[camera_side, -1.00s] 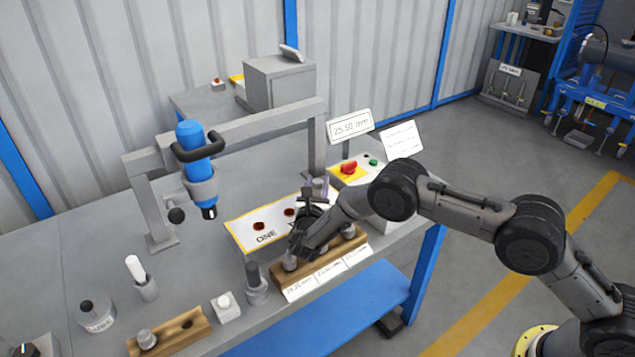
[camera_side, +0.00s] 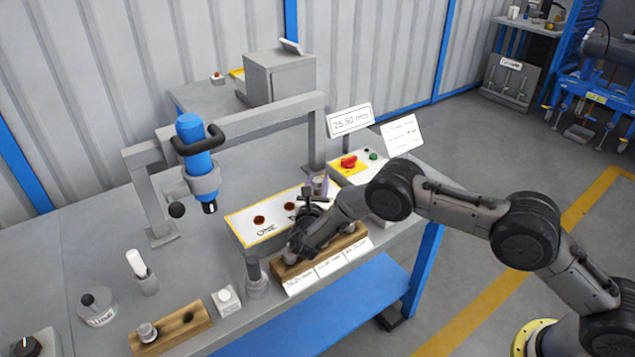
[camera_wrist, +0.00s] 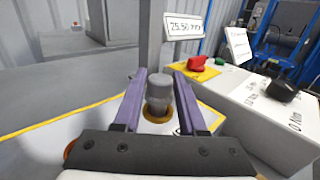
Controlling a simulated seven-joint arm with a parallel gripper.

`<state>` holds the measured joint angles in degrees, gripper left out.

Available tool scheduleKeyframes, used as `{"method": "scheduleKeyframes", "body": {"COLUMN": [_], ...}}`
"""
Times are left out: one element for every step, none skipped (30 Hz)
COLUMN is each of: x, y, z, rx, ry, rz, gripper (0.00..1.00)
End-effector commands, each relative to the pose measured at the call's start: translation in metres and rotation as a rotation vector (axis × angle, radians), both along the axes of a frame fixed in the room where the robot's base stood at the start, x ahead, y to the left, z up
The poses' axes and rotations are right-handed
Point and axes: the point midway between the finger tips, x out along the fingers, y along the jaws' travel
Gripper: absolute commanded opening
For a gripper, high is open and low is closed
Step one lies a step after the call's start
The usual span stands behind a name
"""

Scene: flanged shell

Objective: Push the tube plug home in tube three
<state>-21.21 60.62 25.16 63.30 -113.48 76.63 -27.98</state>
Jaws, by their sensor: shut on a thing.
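The grey tube plug (camera_wrist: 158,92) stands between the purple fingers of my gripper (camera_wrist: 159,85) in the wrist view. My gripper is shut on it. The plug's lower end is over or inside an orange-ringed hole (camera_wrist: 157,116) in the white, yellow-edged plate; how deep it sits is unclear. In the side view my gripper (camera_side: 319,187) is at the right end of the plate (camera_side: 246,238), past the mouths marked ONE (camera_side: 259,220) and its neighbour (camera_side: 289,206). The arm hides much of that end, and I cannot read a tube number there.
A control box (camera_wrist: 270,115) with a red knob stands close right of the gripper. A wooden rack (camera_side: 283,272) with labels lies in front, under my arm. A grey frame (camera_side: 240,125) holding a blue tool (camera_side: 192,140) stands behind. A display reads 25.50 mm (camera_side: 350,120).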

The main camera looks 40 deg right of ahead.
Motion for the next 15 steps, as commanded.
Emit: {"method": "scheduleKeyframes", "body": {"x": [-0.001, -0.001, -0.001, -0.001, -0.001, -0.001, -0.001, -0.001, -0.001, -0.001, -0.001, 0.000, 0.000, 0.000, 0.000], "y": [0.000, 0.000, 0.000, 0.000, 0.000, 0.000, 0.000, 0.000, 0.000, 0.000, 0.000, 0.000, 0.000, 0.000, 0.000], "z": [-0.001, 0.000, 0.002, 0.003, 0.004, 0.006, 0.007, 0.008, 0.010, 0.011, 0.012, 0.014, 0.015, 0.016, 0.018], "rx": [-0.002, -0.002, -0.001, -0.001, -0.001, -0.002, -0.002, -0.002, -0.001, -0.001, -0.001, -0.001, -0.001, -0.001, -0.001], "ry": [0.004, 0.004, 0.003, 0.003, 0.003, 0.003, 0.003, 0.003, 0.002, 0.002, 0.002, 0.001, 0.001, 0.001, 0.001], "rz": [0.000, 0.000, 0.000, 0.000, 0.000, 0.000, -0.001, -0.001, -0.001, -0.001, -0.001, -0.001, -0.001, -0.001, -0.001], "gripper": [0.00, 0.00, 0.00, 0.00, 0.00, 0.00, 0.00, 0.00, 0.00, 0.00, 0.00, 0.00, 0.00, 0.00, 0.00]}}
